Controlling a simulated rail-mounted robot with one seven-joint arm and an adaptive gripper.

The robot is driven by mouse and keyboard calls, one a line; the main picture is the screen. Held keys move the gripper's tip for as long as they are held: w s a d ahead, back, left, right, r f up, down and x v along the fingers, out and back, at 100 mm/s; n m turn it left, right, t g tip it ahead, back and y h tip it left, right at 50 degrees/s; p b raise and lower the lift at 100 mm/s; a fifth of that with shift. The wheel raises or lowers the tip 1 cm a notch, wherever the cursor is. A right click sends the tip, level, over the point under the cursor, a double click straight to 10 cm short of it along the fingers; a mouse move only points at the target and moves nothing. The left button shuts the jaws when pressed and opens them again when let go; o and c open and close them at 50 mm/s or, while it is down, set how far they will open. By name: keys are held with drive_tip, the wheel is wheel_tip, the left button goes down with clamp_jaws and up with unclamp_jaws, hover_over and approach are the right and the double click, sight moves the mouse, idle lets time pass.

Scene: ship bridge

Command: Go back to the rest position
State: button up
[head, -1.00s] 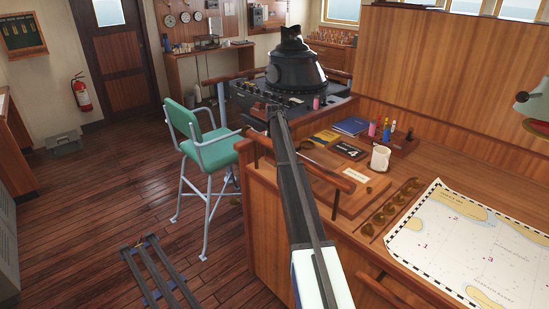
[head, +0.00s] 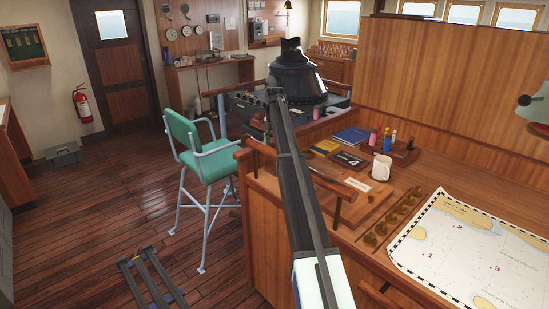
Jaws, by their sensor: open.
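My arm runs as a long dark beam from the bottom middle of the head view up and away, past the chart desk (head: 345,205). Its far end shows near the dark domed instrument (head: 299,80) on the console. I cannot make out my gripper's fingers in this view. No held object can be seen.
A green chair (head: 215,165) stands left of my arm. The desk bears a white mug (head: 382,167), a dark blue book (head: 350,136) and a nautical chart (head: 465,250). A wooden panel (head: 450,85) rises behind it. Open plank floor (head: 110,190) lies left.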

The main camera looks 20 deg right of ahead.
drive_tip(key=shift+r, duration=0.7)
drive_tip(key=shift+s, duration=0.1)
